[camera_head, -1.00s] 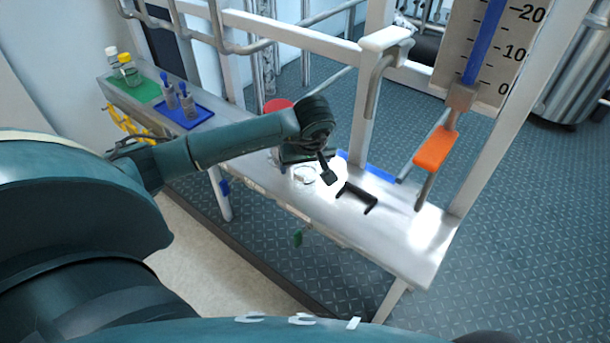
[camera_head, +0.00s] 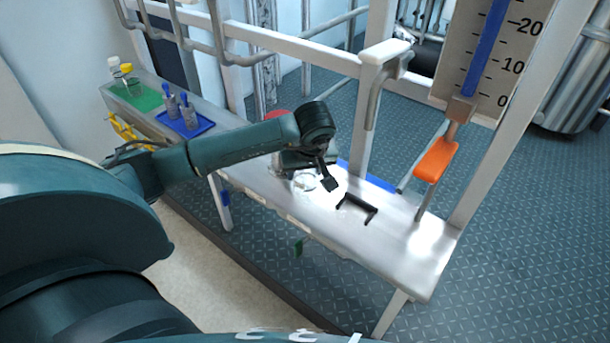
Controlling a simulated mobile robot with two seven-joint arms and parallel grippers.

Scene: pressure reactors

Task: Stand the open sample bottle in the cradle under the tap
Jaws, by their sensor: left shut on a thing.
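My left gripper (camera_head: 318,180) is over the steel bench, its fingers pointing down and shut on a pale, clear thing (camera_head: 304,183), which looks like the open sample bottle. The bottle is small and glary here, so its rim and tilt are hard to tell. The cradle looks to be the black bracket (camera_head: 357,207) on the bench, just right of the gripper and apart from it; no bottle stands in it. My right gripper is out of view.
A green mat (camera_head: 147,99) with capped bottles (camera_head: 129,78) and a blue tray (camera_head: 184,124) with grey, blue-topped bottles are at the bench's left. A red round thing (camera_head: 276,114) is behind my arm. White frame posts (camera_head: 369,115) rise behind the bench.

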